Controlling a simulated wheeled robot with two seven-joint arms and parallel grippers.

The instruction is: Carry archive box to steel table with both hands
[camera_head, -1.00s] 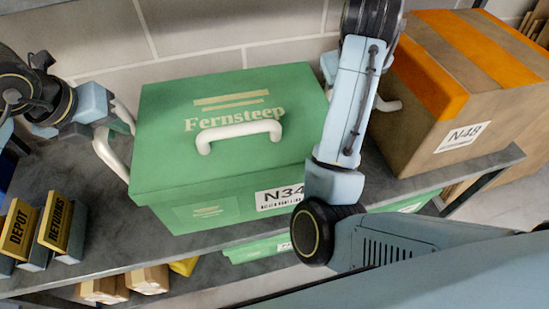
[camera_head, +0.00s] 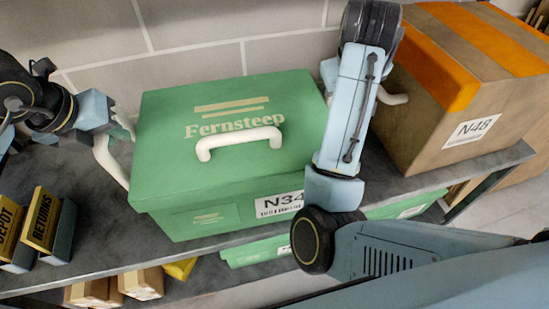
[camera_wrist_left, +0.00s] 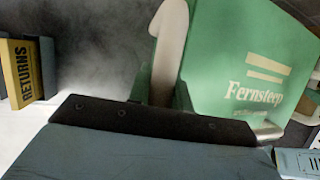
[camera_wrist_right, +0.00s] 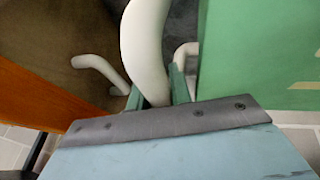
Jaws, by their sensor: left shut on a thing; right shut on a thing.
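The archive box (camera_head: 235,175) is green, marked Fernsteep, with a white handle on its lid and a label N34. It sits on the grey shelf in the head view. My left gripper (camera_head: 112,138) is shut on the white handle at the box's left side. In the left wrist view the fingers (camera_wrist_left: 155,95) close around that handle (camera_wrist_left: 170,40). My right gripper (camera_wrist_right: 158,92) is shut on the white handle (camera_wrist_right: 145,45) at the box's right side; in the head view my right arm hides this grip. The steel table cannot be made out.
A brown carton (camera_head: 455,100) with orange tape and label N48 stands close on the right. Yellow signs, one reading RETURNS (camera_head: 43,220), stand at the left of the shelf (camera_head: 110,250). Small cartons (camera_head: 140,283) and another green box (camera_head: 262,250) are below. A block wall is behind.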

